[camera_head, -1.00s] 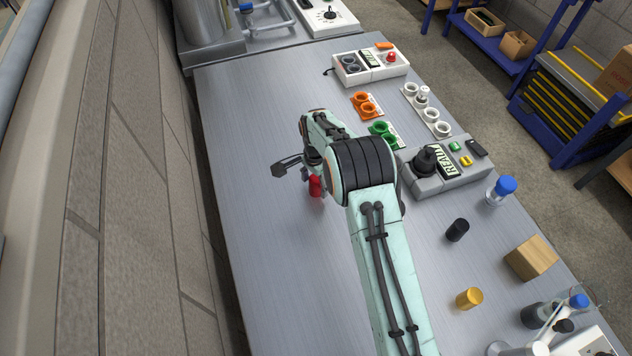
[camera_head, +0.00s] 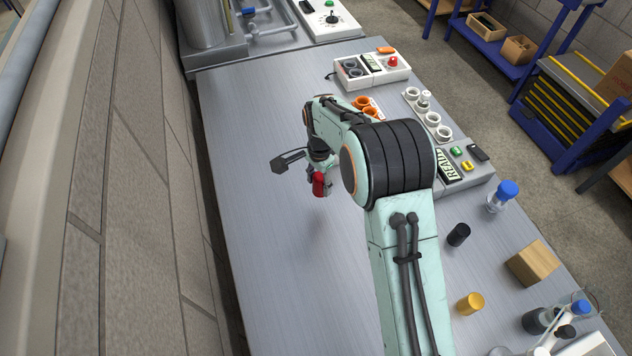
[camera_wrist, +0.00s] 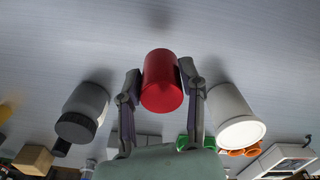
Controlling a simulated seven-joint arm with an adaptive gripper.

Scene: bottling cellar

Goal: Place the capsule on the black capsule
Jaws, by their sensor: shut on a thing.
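A red capsule (camera_head: 319,184) is held in my gripper (camera_head: 319,178), above the bare metal table with a faint shadow below it. In the wrist view the red capsule (camera_wrist: 161,82) sits between the two fingers of my gripper (camera_wrist: 160,85), which touch its sides. The black capsule (camera_head: 458,234) stands upright on the table to the right of my arm, apart from my gripper. A small dark shape near the wooden block in the wrist view may be it; I cannot tell.
A yellow capsule (camera_head: 470,303), wooden block (camera_head: 532,263) and blue-capped bottle (camera_head: 501,195) stand at right. The wrist view shows a grey dark-ended cylinder (camera_wrist: 82,108) and a white cylinder (camera_wrist: 233,112) flanking my fingers; I cannot match them in the head view. The table's left is clear.

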